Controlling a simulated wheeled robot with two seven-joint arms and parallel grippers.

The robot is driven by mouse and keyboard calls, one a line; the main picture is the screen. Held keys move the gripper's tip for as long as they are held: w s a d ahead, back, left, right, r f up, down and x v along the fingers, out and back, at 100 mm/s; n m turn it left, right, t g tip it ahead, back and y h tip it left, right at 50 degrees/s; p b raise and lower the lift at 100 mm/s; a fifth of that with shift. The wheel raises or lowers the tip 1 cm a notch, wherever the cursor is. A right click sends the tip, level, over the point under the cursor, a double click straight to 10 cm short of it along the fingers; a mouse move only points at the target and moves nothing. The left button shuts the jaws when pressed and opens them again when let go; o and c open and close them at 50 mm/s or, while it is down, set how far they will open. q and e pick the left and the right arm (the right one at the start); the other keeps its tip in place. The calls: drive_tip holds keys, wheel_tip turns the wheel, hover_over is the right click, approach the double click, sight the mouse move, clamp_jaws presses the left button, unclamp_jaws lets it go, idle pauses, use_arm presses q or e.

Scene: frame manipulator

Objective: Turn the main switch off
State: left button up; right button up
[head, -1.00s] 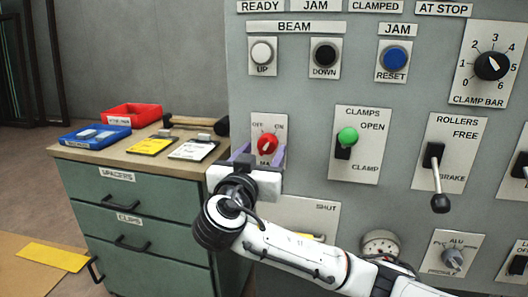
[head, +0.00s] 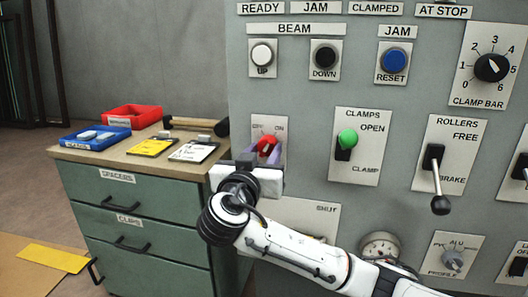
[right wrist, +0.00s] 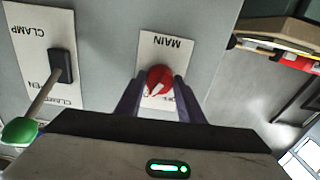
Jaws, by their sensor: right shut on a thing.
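The main switch is a red rotary knob (head: 266,146) on a pale plate with OFF at upper left and ON at upper right. The fingers (right wrist: 159,92) hide part of the plate lettering. My left gripper is in no view.
To the right of the switch is the clamps lever with a green ball (head: 348,136), then the rollers lever (head: 436,175). Beam buttons (head: 262,54) sit above. A green drawer cabinet (head: 140,225) stands to the left, with trays (head: 95,137) on top.

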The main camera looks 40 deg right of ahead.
drive_tip(key=n+p, duration=0.2)
drive_tip(key=n, duration=0.1)
drive_tip(key=shift+s+r+p, duration=0.1)
drive_tip(key=shift+p, duration=0.25)
drive_tip(key=shift+n+p, duration=0.95)
drive_tip(key=shift+n, duration=0.25)
drive_tip(key=n+p, duration=0.4)
drive_tip(key=shift+n+p, duration=0.8)
drive_tip(key=shift+p, duration=0.05)
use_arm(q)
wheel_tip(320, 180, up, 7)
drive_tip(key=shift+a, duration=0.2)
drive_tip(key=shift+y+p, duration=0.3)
use_arm(e)
drive_tip(key=shift+n, duration=0.3)
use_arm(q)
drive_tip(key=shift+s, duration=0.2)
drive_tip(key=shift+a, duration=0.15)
use_arm(e)
drive_tip(key=o, duration=1.1)
drive_tip(key=shift+c, duration=0.2)
